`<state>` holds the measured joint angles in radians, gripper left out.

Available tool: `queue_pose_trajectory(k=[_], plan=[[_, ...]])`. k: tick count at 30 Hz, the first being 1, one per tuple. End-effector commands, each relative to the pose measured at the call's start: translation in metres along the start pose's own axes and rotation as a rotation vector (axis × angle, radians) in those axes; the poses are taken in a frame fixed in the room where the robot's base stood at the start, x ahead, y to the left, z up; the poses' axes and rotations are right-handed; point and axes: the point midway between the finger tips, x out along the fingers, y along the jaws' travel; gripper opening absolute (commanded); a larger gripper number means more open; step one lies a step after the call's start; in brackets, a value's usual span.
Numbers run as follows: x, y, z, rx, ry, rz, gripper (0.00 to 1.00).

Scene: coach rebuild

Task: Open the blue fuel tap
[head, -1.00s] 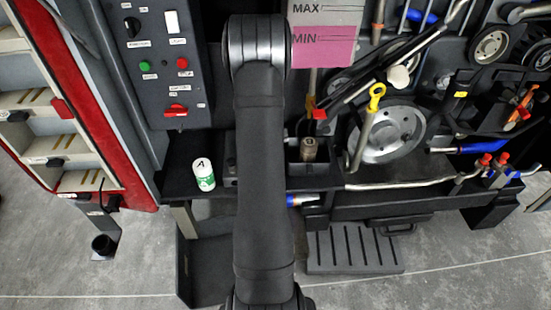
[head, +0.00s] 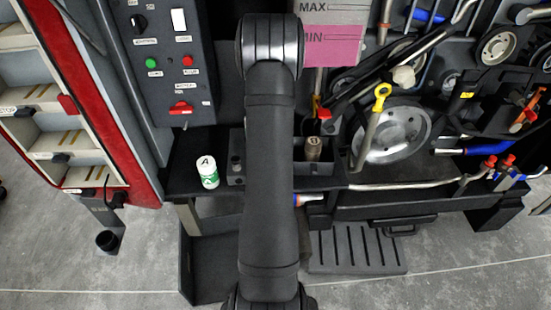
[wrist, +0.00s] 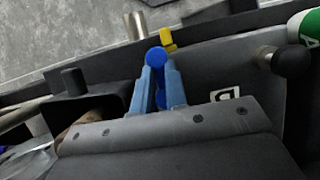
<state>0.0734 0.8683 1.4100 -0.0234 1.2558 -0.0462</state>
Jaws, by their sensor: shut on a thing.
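The blue fuel tap (wrist: 157,57) shows in the wrist view as a round blue end at the fingertips. More blue shows lower down between the fingers. My gripper (wrist: 158,72), with pale blue fingers, is shut on it. A yellow piece (wrist: 168,40) is just beyond the tap, and I cannot tell whether it touches it. In the head view my arm hides the gripper and the tap. How far the tap is turned cannot be told.
A black knob (wrist: 291,61) and the white-green bottle (wrist: 307,25) are right of the fingers. A dark box-like part (wrist: 88,108) stands close on the left. The bottle (head: 207,172) stands on the shelf left of my arm. A yellow-handled dipstick (head: 381,92) and a wheel (head: 395,135) are at right.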

Motion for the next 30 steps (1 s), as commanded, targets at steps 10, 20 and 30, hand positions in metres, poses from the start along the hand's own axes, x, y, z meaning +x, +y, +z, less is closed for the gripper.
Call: queue_pose_trajectory(k=[10,20,30], plan=[[-0.001,0.000,-0.001,0.000,0.002,-0.001,0.35],[-0.006,0.000,0.000,0.000,0.002,0.000,0.35],[-0.074,0.000,-0.001,0.000,0.006,0.000,0.35]])
